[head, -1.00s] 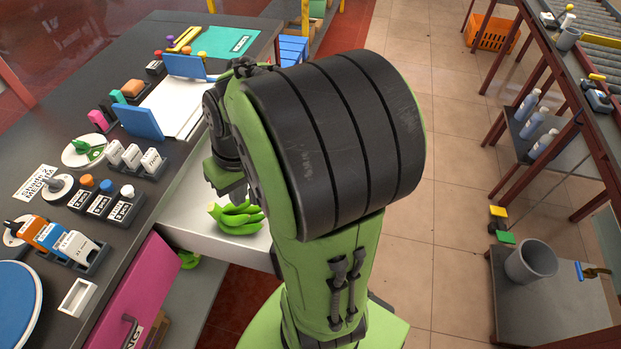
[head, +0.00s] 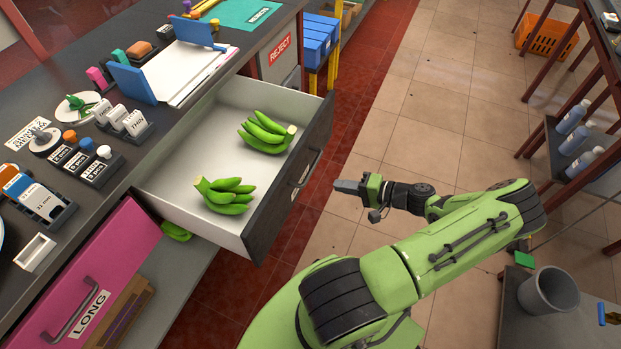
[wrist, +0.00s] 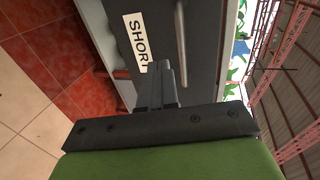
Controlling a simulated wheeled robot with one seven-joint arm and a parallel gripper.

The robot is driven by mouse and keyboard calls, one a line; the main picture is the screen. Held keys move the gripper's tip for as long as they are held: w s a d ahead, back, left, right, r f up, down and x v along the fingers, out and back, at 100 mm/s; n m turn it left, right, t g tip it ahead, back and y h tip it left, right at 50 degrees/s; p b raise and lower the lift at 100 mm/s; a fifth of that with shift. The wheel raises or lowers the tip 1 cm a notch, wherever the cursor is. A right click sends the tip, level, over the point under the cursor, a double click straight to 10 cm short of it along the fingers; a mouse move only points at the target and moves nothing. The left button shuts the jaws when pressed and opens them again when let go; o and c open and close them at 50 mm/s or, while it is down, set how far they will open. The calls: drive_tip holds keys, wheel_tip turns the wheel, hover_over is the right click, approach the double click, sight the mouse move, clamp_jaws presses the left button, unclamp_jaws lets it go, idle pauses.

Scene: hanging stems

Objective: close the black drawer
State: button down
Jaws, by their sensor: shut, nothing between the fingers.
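The black drawer (head: 272,208) stands pulled out from the dark workbench, with a dark front, a bar handle (head: 311,168) and a pale inside. Two green banana bunches (head: 266,133) (head: 224,195) lie in it. My gripper (head: 338,186) is shut and empty, in front of the drawer front and pointing at it, with a gap between them in the head view. In the wrist view the shut fingers (wrist: 163,72) point at the drawer front (wrist: 205,45) and overlap the edge of its SHORT label (wrist: 138,40).
A pink drawer (head: 85,290) labelled LONG sits at lower left, with green fruit behind it. The benchtop (head: 150,165) holds small racks and a clipboard. Blue bins (head: 318,40) stand beyond the drawer.

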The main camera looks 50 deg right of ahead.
sight(297, 176)
drive_tip(key=x, duration=0.3)
drive_tip(key=b+x, duration=0.1)
drive_tip(key=x, duration=0.3)
drive_tip(key=r+b+x, duration=0.1)
drive_tip(key=x, duration=0.2)
drive_tip(key=shift+w+a+f, duration=0.2)
drive_tip(key=shift+w+a, duration=0.05)
drive_tip(key=shift+w, duration=0.4)
